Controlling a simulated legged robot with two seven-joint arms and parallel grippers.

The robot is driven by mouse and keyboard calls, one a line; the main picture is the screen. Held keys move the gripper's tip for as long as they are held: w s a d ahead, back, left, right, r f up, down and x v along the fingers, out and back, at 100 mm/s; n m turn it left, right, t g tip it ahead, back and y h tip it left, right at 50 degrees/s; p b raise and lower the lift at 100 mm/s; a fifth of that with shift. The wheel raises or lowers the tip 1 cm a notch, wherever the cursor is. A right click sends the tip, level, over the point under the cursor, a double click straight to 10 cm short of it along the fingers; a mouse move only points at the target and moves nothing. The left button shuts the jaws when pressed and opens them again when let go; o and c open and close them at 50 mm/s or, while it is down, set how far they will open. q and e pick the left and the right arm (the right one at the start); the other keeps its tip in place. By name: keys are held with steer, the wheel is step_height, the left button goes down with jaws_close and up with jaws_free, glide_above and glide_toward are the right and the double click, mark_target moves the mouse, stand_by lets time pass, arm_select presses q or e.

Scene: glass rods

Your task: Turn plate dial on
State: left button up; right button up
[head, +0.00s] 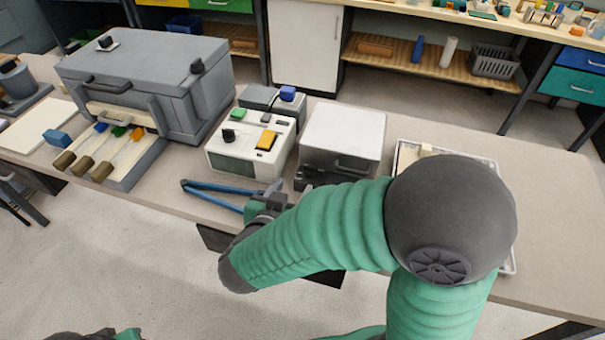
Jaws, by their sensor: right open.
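A white control box (250,147) stands near the middle of the bench. On its top are a black knob (228,135), a green button (238,114) and a yellow rocker switch (267,140). I cannot tell which control is the plate dial, or how it is set. My right gripper (283,190) is at the bench's front edge, in front of the white box and apart from its controls. It is open, and my own arm partly hides it. My left gripper is out of view; only a bit of that arm shows at the bottom left.
Blue-handled tongs (215,188) lie beside my right gripper. A grey furnace (150,80) with black knobs stands left, with several wooden-handled tools before it. A silver box (343,135) stands right of the white box. My arm covers much of a tray (488,160). The bench's far right is clear.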

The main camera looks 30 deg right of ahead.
mark_target(309, 168)
steer(key=b+x, duration=0.1)
steer(key=x, duration=0.4)
steer(key=b+x, duration=0.1)
steer(key=x, duration=0.4)
steer(key=shift+s+d+f, duration=0.2)
steer(key=shift+s+d, duration=0.05)
steer(key=shift+d, duration=0.05)
steer(key=shift+w, duration=0.25)
steer(key=shift+s+a+r, duration=0.1)
steer(key=shift+a+r, duration=0.05)
steer(key=shift+a, duration=0.05)
steer(key=shift+d, duration=0.3)
steer(key=c, duration=0.7)
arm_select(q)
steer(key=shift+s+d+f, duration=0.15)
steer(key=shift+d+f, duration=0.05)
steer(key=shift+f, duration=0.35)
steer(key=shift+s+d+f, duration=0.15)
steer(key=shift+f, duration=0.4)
arm_select(e)
jaws_close()
